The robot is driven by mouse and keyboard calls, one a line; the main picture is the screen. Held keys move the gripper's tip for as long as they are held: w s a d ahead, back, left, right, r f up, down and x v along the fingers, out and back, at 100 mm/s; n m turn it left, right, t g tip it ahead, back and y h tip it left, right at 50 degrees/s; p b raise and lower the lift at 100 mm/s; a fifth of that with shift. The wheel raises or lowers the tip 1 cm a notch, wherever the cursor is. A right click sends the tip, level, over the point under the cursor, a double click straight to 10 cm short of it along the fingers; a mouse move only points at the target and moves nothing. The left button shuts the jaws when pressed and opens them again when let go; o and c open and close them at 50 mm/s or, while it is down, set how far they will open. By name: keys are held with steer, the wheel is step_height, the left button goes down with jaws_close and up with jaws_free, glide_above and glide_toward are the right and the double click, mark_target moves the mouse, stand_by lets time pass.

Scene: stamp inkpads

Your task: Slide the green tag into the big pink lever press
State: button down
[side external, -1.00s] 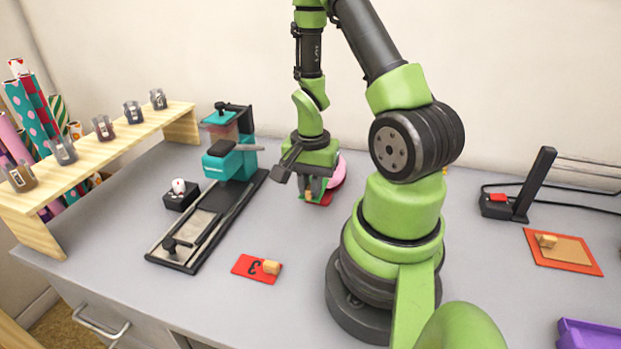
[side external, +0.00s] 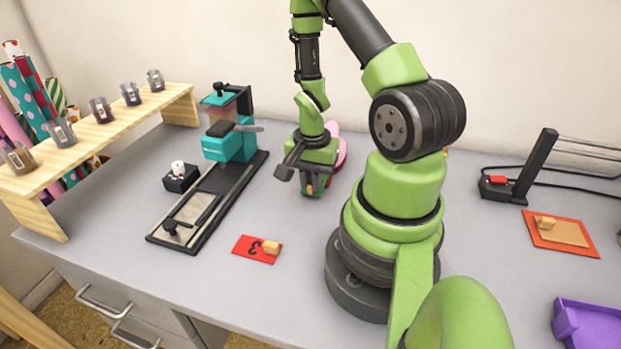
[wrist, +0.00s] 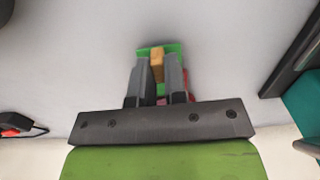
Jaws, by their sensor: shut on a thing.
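My gripper (side external: 312,192) is shut on the wooden knob (wrist: 157,66) of the green tag, low at the back middle of the bench. The green tag (wrist: 145,53) shows around and beyond the fingertips in the wrist view. The big pink lever press (side external: 341,153) is just behind my gripper, mostly hidden by it. A bit of red and pink (wrist: 188,84) shows behind the fingers in the wrist view. I cannot tell whether the tag touches the press or the bench.
A teal press (side external: 231,144) with a long dark base stands left of my gripper, beside a small black box (side external: 180,182). A red tag (side external: 253,248) lies in front. An orange mat (side external: 580,248) and purple tray (side external: 590,328) are at right. Bench between is clear.

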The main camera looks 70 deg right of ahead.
steer(key=shift+d, duration=1.45)
steer(key=c, duration=1.1)
jaws_free()
steer(key=shift+r, duration=3.55)
